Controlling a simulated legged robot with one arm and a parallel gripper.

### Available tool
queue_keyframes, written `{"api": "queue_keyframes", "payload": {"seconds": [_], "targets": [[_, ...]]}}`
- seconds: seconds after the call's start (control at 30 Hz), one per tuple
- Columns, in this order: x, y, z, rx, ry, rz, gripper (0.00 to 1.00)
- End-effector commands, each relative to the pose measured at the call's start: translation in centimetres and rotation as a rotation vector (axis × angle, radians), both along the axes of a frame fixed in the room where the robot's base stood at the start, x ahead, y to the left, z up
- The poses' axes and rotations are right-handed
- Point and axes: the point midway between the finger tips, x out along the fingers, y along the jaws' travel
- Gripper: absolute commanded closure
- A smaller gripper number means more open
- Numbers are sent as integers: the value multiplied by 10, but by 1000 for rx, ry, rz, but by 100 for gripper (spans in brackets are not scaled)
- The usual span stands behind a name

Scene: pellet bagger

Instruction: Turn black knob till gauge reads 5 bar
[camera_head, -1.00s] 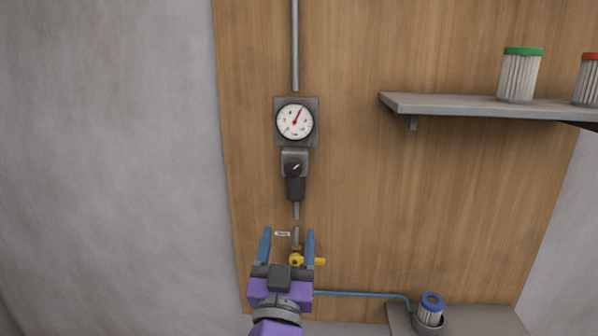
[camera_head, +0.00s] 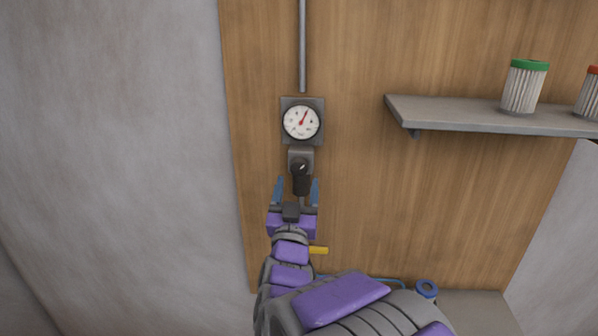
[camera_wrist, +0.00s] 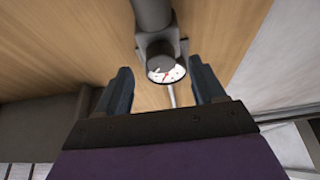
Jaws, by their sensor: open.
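The round white gauge (camera_head: 301,122) sits on a grey plate on the wooden panel. Its red needle points up and slightly right; the numbers are too small to read. The black knob (camera_head: 300,166) with a white mark is on the regulator just below the gauge. My gripper (camera_head: 297,181) is open and empty, its blue fingers spread in front of the dark regulator bowl (camera_head: 301,186), below the knob. I see no contact with the knob.
A grey pipe (camera_head: 302,45) runs up from the gauge. A shelf (camera_head: 460,113) with a green-topped filter (camera_head: 525,87) juts out at right. A yellow valve handle (camera_head: 319,250) shows beside my arm. The panel left of the gauge is clear.

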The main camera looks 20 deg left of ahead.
Motion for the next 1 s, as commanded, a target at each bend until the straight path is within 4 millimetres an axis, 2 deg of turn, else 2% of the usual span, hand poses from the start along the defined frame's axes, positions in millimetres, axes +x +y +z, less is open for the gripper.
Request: {"api": "queue_keyframes", "payload": {"seconds": [0.1, 0.23, 0.63, 1.0], "targets": [[16, 4, 6, -2, 3, -2, 31], [27, 4, 12, 1, 0, -2, 31], [32, 5, 14, 1, 1, 0, 31], [32, 8, 13, -2, 2, 1, 66]]}}
